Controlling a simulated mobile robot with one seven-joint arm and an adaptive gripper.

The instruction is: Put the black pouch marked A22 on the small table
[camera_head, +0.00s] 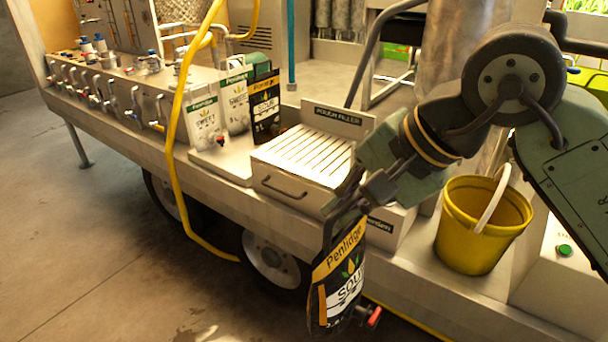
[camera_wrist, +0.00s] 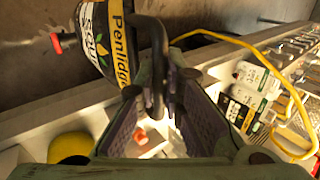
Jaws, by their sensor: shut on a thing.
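The pouch hangs below the gripper, slightly tilted, in front of the trailer's edge. In the wrist view the pouch (camera_wrist: 98,42) is at the upper left, beyond my gripper (camera_wrist: 157,92). No A22 mark can be read on it. Another black pouch (camera_head: 265,108) with a yellow band stands on the trailer deck beside white pouches (camera_head: 206,122). I cannot make out a small table in either view.
The pouch filler (camera_head: 300,160) with its slatted top stands on the deck left of my gripper. A yellow bucket (camera_head: 480,235) stands to the right. A yellow hose (camera_head: 172,130) runs down over the trailer edge to the floor. The concrete floor (camera_head: 90,240) at lower left is clear.

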